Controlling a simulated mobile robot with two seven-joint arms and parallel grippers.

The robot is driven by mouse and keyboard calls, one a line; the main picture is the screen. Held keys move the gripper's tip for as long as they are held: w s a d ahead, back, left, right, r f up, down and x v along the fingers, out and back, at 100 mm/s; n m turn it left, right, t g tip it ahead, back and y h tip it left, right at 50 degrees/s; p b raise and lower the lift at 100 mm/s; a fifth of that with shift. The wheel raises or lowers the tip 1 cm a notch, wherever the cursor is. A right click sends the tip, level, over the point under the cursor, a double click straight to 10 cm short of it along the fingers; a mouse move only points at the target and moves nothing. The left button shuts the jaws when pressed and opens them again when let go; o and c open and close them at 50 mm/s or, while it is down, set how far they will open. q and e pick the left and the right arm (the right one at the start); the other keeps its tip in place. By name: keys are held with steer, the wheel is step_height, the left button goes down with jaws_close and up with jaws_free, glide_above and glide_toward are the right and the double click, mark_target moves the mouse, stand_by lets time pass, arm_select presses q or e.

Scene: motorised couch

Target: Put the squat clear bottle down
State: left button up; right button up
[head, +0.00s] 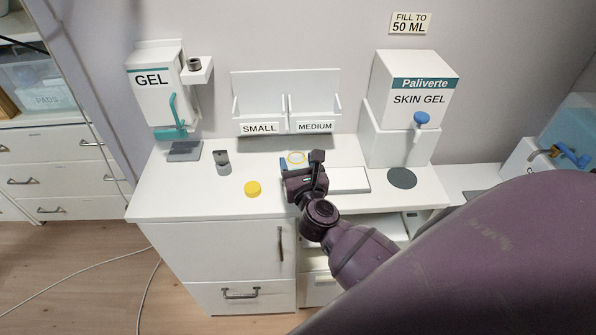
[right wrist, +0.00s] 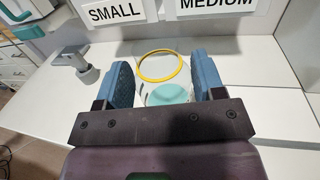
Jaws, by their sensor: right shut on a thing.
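The squat clear bottle (right wrist: 167,82) has a yellow ring at its open mouth and teal at the bottom. It stands upright between the blue fingers of my right gripper (right wrist: 163,86) in the right wrist view. My right gripper is shut on it. My left gripper is not in view.
A yellow lid (head: 253,188) and a grey fitting (head: 222,162) lie left of the gripper. A white plate (head: 348,180) and dark round pad (head: 402,178) are right. Behind stand the SMALL/MEDIUM holder (head: 286,92), GEL dispenser (head: 152,88) and skin gel box (head: 410,95). The front-left counter is clear.

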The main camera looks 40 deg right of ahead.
steer(key=shift+f, duration=0.9)
steer(key=shift+f+b, duration=0.15)
steer(key=shift+b, duration=0.15)
steer(key=o, duration=1)
